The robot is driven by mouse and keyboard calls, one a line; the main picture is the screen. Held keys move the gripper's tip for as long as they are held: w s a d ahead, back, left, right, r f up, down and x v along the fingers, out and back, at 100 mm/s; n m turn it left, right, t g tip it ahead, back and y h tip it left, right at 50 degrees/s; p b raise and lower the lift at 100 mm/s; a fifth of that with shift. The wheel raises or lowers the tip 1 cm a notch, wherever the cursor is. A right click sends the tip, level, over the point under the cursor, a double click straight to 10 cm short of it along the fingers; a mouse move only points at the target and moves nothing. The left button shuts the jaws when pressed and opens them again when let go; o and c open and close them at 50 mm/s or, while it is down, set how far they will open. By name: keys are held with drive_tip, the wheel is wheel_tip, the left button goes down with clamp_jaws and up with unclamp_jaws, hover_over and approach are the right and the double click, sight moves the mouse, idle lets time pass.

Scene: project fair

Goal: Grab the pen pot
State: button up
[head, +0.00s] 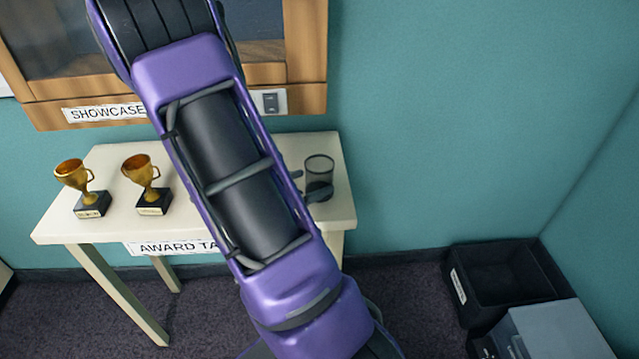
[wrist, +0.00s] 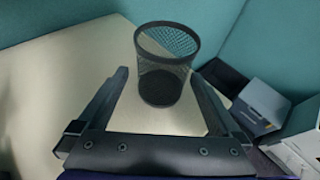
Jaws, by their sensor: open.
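The pen pot (head: 319,172) is a dark mesh cup standing upright near the right end of the white award table (head: 110,222). In the wrist view the pen pot (wrist: 165,65) looks empty and stands just ahead of my gripper (wrist: 163,83), roughly centred between the fingers. The fingers are open, one on each side of the pot's lower part in the picture. I cannot tell whether they touch it. In the head view my purple arm hides most of the gripper and the middle of the table.
Two gold trophies (head: 76,187) (head: 148,184) on dark bases stand on the table's left part. A wooden showcase (head: 310,55) hangs on the teal wall behind. On the floor at right are a black crate (head: 500,272) and a grey box (head: 560,335).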

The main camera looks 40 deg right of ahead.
sight(319, 168)
drive_tip(key=b+x, duration=0.1)
drive_tip(key=x, duration=0.5)
drive_tip(key=shift+s+d, duration=0.15)
drive_tip(key=shift+d, duration=0.15)
drive_tip(key=c, duration=1.2)
drive_tip(key=shift+c, duration=0.2)
